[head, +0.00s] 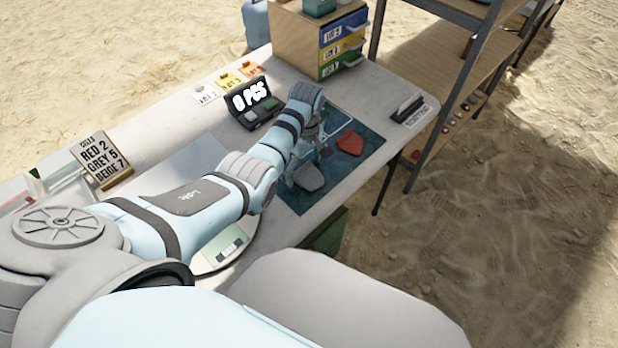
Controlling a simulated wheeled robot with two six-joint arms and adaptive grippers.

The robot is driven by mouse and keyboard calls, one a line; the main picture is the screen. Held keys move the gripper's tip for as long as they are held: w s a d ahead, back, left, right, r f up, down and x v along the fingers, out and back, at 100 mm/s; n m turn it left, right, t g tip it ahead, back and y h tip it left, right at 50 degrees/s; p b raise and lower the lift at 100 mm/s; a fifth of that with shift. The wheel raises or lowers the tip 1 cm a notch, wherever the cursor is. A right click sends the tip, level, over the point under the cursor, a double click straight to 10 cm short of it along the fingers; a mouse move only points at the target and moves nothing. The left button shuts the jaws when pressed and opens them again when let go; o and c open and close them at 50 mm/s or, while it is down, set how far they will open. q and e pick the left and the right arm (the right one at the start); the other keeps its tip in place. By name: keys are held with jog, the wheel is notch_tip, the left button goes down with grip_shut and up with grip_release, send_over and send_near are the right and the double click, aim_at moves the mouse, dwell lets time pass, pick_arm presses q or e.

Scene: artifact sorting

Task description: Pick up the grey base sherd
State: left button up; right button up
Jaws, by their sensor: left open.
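A grey sherd (309,177) lies on the dark teal mat (371,143) on the table, at the near side of my left gripper. A red sherd (350,144) lies on the same mat to the right. My left gripper (325,153) points down over the mat between the two sherds, with its jaws open and nothing seen in them. The arm hides part of the gripper and of the mat's left side. I cannot tell whether the fingertips touch the mat. My right gripper is not in view.
A counter display reading 0 PCS (252,101) stands behind the arm. A drawer cabinet (312,42) is at the back. A shelf rack (455,95) stands right of the table.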

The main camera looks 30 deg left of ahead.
pick_arm(q)
jog(key=c, duration=1.3)
jog(key=shift+o, duration=0.2)
jog(key=shift+r, duration=0.1)
